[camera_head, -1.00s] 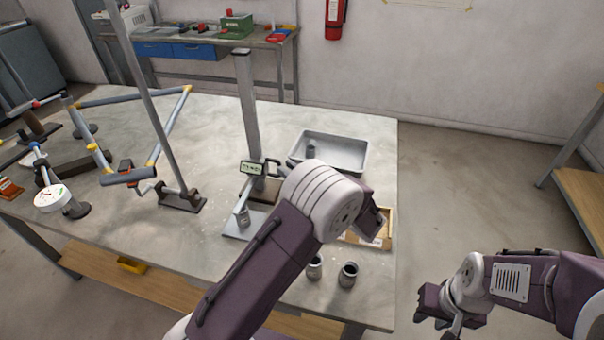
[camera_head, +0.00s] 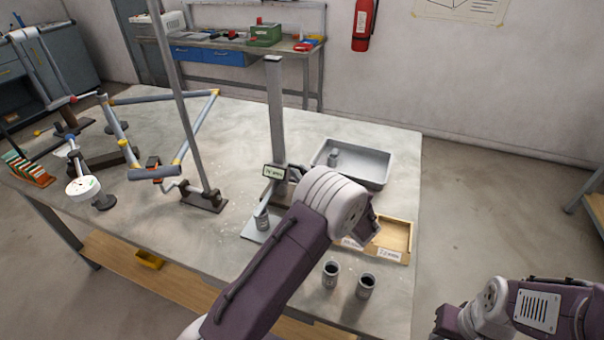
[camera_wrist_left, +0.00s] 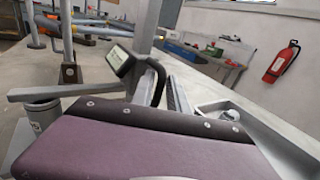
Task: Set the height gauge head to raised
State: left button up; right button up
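The height gauge has a tall grey column (camera_head: 275,110) on the table. Its head with a small display (camera_head: 274,172) sits low on the column. A grey cylinder (camera_head: 262,217) stands on the gauge base below the head's arm. In the left wrist view, the display (camera_wrist_left: 118,60), black handle (camera_wrist_left: 158,82) and measuring arm (camera_wrist_left: 65,92) show just beyond a purple body of my left gripper (camera_wrist_left: 200,140). In the head view, my left arm covers the area right of the gauge, and its fingers are hidden. My right gripper (camera_head: 447,320) is low at the right, partly cut off.
A grey tray (camera_head: 375,180) holding a small cylinder is behind my left arm. A wooden box (camera_head: 393,237) with labels is at the right edge. Two grey cylinders (camera_head: 330,275) (camera_head: 366,286) stand at the front. A clamp stand (camera_head: 203,200) and tube frame are left of the gauge.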

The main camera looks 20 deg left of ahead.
pick_arm(q)
grip_shut()
dwell(1.4)
